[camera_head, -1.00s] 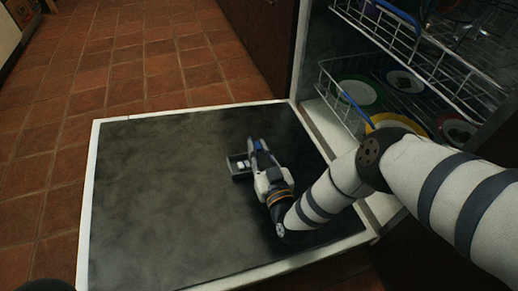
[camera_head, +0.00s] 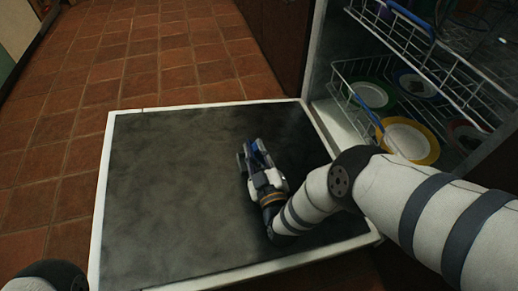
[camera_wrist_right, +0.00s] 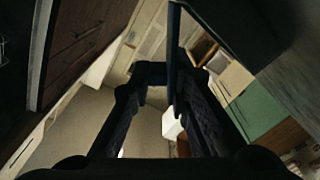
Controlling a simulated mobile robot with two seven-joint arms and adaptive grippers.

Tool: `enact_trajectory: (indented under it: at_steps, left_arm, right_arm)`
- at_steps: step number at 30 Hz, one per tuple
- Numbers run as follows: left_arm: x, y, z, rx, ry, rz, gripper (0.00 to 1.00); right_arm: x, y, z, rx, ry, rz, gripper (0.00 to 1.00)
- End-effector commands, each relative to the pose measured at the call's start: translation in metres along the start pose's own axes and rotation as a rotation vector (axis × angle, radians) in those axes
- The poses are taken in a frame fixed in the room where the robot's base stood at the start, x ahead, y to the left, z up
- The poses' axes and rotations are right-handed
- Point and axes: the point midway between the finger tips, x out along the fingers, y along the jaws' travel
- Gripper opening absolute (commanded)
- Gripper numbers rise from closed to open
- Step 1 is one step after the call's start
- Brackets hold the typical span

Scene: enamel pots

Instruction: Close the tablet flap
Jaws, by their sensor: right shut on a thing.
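The dishwasher door (camera_head: 170,200) lies open and flat, with a dark inner panel and a pale rim. My right gripper (camera_head: 252,152) is low over the middle right of this panel, its fingers pointing away from me. A small grey piece, apparently the tablet flap (camera_head: 241,160), shows at the left of the fingers. In the right wrist view, a thin dark plate (camera_wrist_right: 174,50) stands between the fingertips, and the gripper is shut on it. The tablet compartment is mostly hidden by the gripper. My left gripper is out of view.
The dishwasher racks (camera_head: 400,85) at the right hold several plates, including a yellow-rimmed plate (camera_head: 410,140). Dark cabinet fronts (camera_head: 275,40) stand behind the door. The tiled floor (camera_head: 150,60) is clear.

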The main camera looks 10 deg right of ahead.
Motion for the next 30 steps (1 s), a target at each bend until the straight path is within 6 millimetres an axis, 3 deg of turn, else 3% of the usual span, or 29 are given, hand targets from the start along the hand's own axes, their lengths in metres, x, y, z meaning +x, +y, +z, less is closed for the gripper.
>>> enact_trajectory:
  at_steps: [17, 18, 20, 30]
  left_arm:
    - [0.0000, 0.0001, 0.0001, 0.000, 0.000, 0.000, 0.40]
    - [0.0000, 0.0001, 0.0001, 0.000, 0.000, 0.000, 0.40]
    - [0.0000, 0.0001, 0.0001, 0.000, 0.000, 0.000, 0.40]
    - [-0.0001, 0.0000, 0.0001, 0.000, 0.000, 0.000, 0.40]
  right_arm:
    - [-0.0005, 0.0008, 0.0027, -0.046, -0.006, 0.007, 0.00]
    - [-0.0005, 0.0009, 0.0028, -0.046, -0.006, 0.007, 0.19]
    - [-0.0005, 0.0005, 0.0026, -0.046, -0.006, 0.006, 0.33]
    - [-0.0035, -0.0018, 0.0011, -0.042, -0.004, 0.001, 0.33]
